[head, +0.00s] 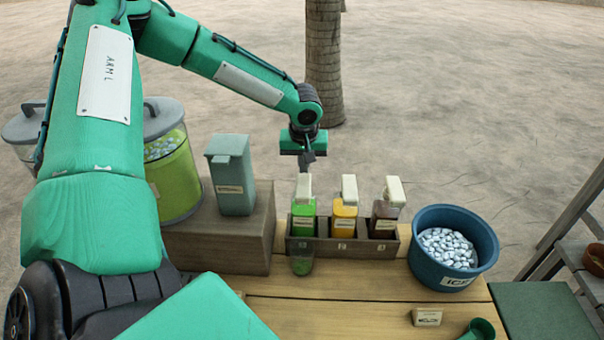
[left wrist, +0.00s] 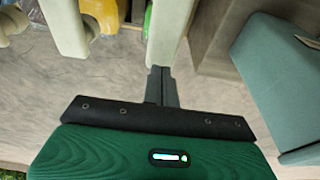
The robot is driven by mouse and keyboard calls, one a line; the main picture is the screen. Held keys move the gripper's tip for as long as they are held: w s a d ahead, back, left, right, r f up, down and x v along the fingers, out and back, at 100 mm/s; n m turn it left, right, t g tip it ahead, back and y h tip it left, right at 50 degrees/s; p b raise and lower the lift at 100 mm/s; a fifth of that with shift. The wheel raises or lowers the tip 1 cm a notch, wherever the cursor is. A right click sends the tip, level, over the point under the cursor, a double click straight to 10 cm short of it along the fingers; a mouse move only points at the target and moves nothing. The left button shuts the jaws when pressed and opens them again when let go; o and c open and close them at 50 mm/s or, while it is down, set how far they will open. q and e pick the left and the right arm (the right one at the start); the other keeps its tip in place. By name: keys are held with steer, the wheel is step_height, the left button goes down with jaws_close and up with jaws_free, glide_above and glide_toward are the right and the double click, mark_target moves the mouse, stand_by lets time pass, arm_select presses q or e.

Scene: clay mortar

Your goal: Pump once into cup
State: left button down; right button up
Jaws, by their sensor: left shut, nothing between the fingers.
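Three pump bottles stand in a dark wooden rack (head: 345,246): a green one (head: 303,209), a yellow one (head: 344,214) and a dark brown one (head: 384,215), each with a pale pump head. A small clear greenish cup (head: 302,266) stands in front of the green bottle. My left gripper (head: 307,167) points down, shut and empty, just above and behind the green bottle's pump head (head: 304,186). In the left wrist view its closed fingertips (left wrist: 160,72) meet the end of a pale pump head (left wrist: 171,30); I cannot tell if they touch.
A blue ice tub (head: 455,215) stands right of the rack. A teal box dispenser (head: 231,172) on a wooden block (head: 220,235) and a lidded green jar (head: 175,180) stand left.

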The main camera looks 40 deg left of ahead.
stand_by(0.4)
arm_select(q)
steer(key=shift+r+p, duration=0.45)
steer(key=shift+r, duration=0.25)
step_height(320, 180, up, 5)
steer(key=p, duration=0.2)
steer(key=shift+f+p, duration=0.2)
steer(key=shift+p, duration=0.2)
steer(key=shift+f, duration=0.1)
